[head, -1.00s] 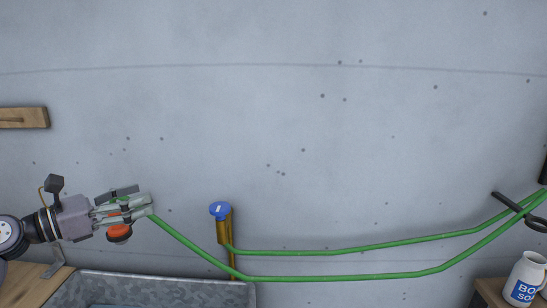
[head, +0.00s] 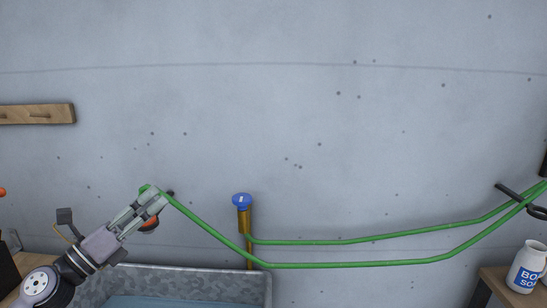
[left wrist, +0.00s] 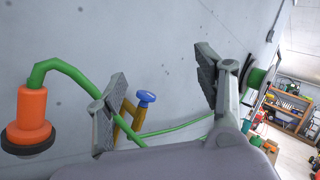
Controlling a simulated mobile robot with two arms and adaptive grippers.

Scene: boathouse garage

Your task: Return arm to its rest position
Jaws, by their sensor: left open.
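My left gripper (head: 154,198) is raised in front of the wall at the left of the head view. In the left wrist view its two fingers (left wrist: 162,90) stand wide apart with nothing gripped between them. A green hose (head: 345,265) runs from the far right to behind this gripper. Its orange nozzle with a dark end (left wrist: 32,115) hangs down outside the fingers, left in the left wrist view. In the head view the nozzle is mostly hidden by the gripper. I cannot tell whether a finger touches the hose. My right gripper is out of view.
A brass pipe with a blue tap (head: 242,201) stands right of the gripper, above a metal trough (head: 190,273). A wooden peg rail (head: 38,114) is on the wall at left. A white bottle (head: 527,268) stands on wood at right. The middle wall is bare.

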